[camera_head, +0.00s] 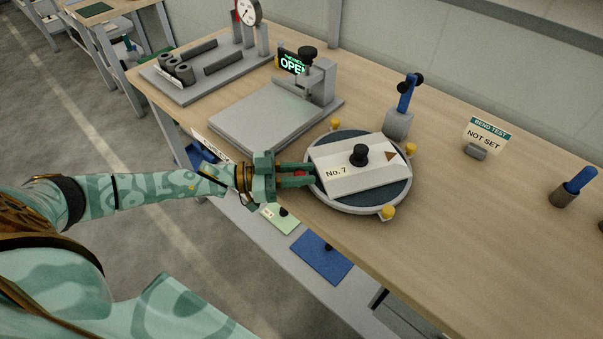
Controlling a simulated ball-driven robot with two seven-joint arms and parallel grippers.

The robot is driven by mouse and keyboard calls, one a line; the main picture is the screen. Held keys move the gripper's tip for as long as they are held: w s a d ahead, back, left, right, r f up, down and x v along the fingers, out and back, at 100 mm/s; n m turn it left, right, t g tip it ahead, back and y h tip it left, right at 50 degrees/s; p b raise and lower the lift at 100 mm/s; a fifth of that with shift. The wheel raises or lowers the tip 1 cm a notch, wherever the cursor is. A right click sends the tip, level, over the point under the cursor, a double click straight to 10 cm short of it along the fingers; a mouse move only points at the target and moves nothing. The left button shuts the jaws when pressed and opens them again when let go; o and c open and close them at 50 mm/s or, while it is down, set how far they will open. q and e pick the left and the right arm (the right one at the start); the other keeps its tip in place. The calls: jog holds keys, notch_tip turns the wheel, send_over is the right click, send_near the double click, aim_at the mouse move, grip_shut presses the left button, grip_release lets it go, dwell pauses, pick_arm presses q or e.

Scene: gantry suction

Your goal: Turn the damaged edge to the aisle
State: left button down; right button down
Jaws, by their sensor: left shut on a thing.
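A white plate marked No. 7 (345,183) lies on a round turntable (350,206) with a dark top and a pale rim. A black knob (359,154) stands on the plate, and a brown triangle (391,156) marks its right end. Yellow knobs (388,211) sit around the rim. My left gripper (299,175) reaches in from the left and is shut on a small red knob (300,173) at the turntable's left rim, mostly hidden by the fingers. Whether the fingers also touch the plate is unclear. My right gripper is out of view.
Behind stand a grey flat fixture (250,118) with an OPEN display (292,63), and a rack of dark cylinders (182,70). A blue-handled tool (400,115) and a NOT SET sign (485,137) stand right. The aisle floor (90,130) is left; the table's front right is clear.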

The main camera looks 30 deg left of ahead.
pick_arm(q)
jog(key=c, duration=1.2)
grip_release()
jog(key=v, duration=1.6)
jog(key=shift+a+p, duration=0.2)
jog(key=shift+p, duration=0.25)
